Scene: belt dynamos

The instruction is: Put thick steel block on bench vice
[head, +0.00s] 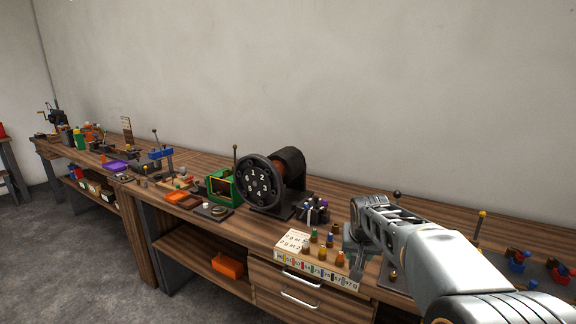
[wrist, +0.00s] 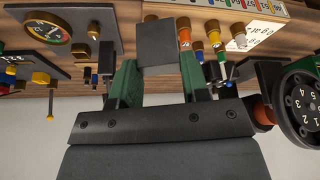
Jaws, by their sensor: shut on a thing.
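My gripper (wrist: 163,62) is shut on the thick steel block (wrist: 167,52), a plain grey block between its two green-sided fingers in the wrist view. In the head view my gripper (head: 357,243) is over the right part of the bench, beside the row of small coloured pegs; the block is hard to make out there. A blue fixture (head: 160,153) with an upright lever stands further left on the bench. It may be the bench vice, but it is too small to tell surely. My gripper is well apart from it.
A black numbered dial machine (head: 262,183) and a green-framed box (head: 222,187) stand between my gripper and the blue fixture. Coloured pegs (head: 330,240) and a paper card (head: 293,241) lie near my gripper. The purple tray (head: 116,166) is further left. The wall is behind the bench.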

